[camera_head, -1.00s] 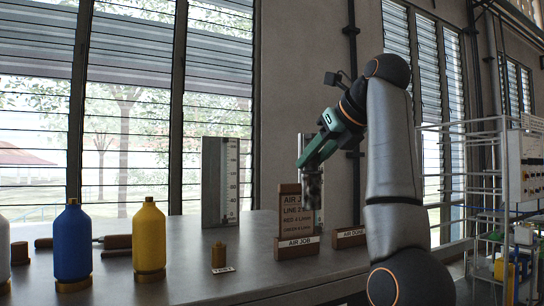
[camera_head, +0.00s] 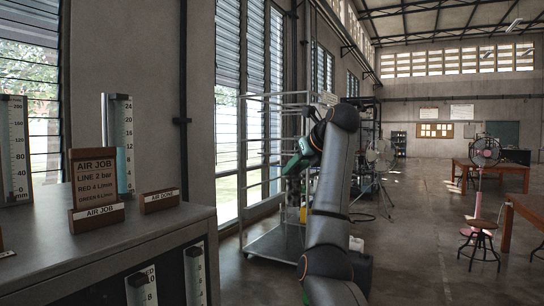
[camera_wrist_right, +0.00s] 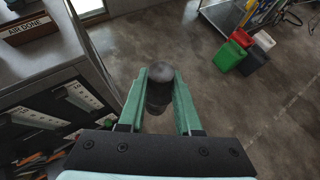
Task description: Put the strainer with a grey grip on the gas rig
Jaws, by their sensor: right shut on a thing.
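My right gripper (camera_wrist_right: 160,100) is shut on a dark grey, round-topped thing (camera_wrist_right: 159,78), which I take to be the strainer with a grey grip. Its lower part is hidden or too dark to make out. In the head view the right gripper (camera_head: 292,165) shows small and partly behind my arm, in front of a metal frame rack (camera_head: 243,165). I cannot tell which thing is the gas rig. My left gripper is not in view.
A grey bench (camera_head: 120,242) stands at left, with the AIR JOB board (camera_head: 96,178) and AIR DONE block (camera_head: 160,200). Red (camera_wrist_right: 241,38) and green (camera_wrist_right: 228,57) bins stand on the floor. A stool (camera_head: 480,226) and tables are at right. Open floor lies between.

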